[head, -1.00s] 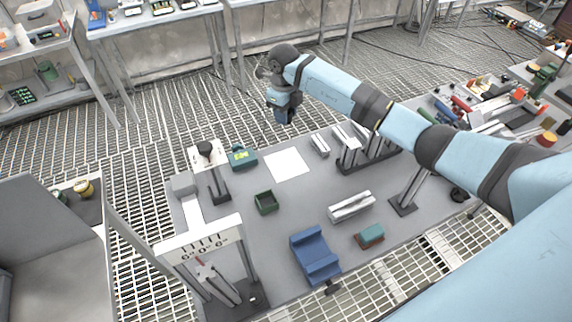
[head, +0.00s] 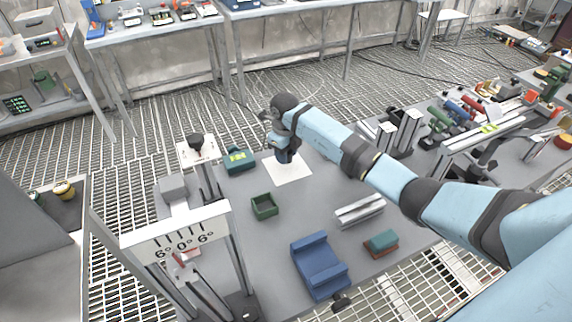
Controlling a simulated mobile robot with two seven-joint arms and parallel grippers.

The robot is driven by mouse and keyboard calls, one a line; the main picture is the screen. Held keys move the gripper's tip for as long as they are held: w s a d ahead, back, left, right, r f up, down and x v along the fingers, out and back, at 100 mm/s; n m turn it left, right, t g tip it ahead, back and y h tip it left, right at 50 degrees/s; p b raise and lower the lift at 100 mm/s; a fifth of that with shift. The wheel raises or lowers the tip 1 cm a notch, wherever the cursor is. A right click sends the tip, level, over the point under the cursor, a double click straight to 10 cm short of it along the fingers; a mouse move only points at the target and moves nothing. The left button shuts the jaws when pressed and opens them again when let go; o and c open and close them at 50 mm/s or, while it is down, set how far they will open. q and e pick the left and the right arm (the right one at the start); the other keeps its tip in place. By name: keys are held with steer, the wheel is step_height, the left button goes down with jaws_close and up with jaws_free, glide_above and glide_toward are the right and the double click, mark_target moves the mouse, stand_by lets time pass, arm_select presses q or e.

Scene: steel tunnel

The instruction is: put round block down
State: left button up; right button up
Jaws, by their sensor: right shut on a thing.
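My right gripper (head: 284,157) points down over the white sheet (head: 289,172) on the grey table. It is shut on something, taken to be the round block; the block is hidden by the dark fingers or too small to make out. I cannot tell whether it touches the sheet. My left gripper is out of view.
A teal-green block (head: 240,160) lies left of the sheet, and an open green box (head: 264,206) in front of it. A blue cradle (head: 319,266), a silver ribbed bar (head: 360,211) and a teal block on a brown base (head: 381,243) stand nearer. A marked gauge stand (head: 178,236) rises at front left.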

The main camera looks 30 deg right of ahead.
step_height(320, 180, down, 3)
steer(key=shift+a+f+b, duration=0.1)
steer(key=shift+b, duration=0.65)
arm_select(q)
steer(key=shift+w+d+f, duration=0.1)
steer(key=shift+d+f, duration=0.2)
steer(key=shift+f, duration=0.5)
arm_select(e)
steer(key=o, duration=1)
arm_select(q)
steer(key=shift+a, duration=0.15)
